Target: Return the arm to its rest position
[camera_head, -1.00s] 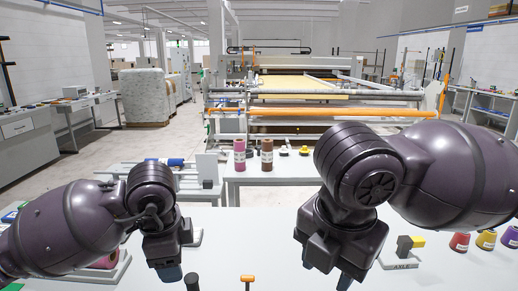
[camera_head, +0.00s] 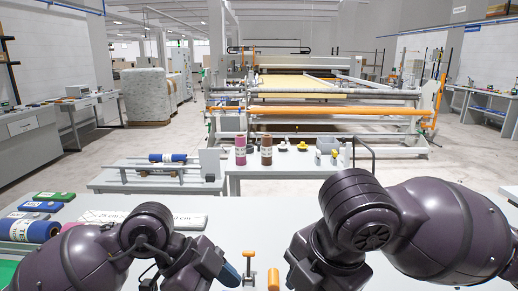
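My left arm comes in from the lower left. Its gripper (camera_head: 229,275) points down and right over the near table, with a blue fingertip part showing at the bottom edge. My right arm comes in from the right, bent at a dark elbow joint. Its gripper (camera_head: 303,283) points down at the bottom edge, and its fingertips are cut off or hidden. I cannot see whether either gripper is open or shut. An orange-topped tool (camera_head: 249,255) stands on the table between the grippers, with an orange handle (camera_head: 274,279) near it.
The near grey table (camera_head: 275,213) has clear room in its middle. Blue rolls (camera_head: 40,231), a green pad (camera_head: 54,196) and a marked white ruler board (camera_head: 185,220) lie at its left. Behind stand a side table with pink (camera_head: 240,150) and brown (camera_head: 266,150) spools and the quilting gantry (camera_head: 320,108).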

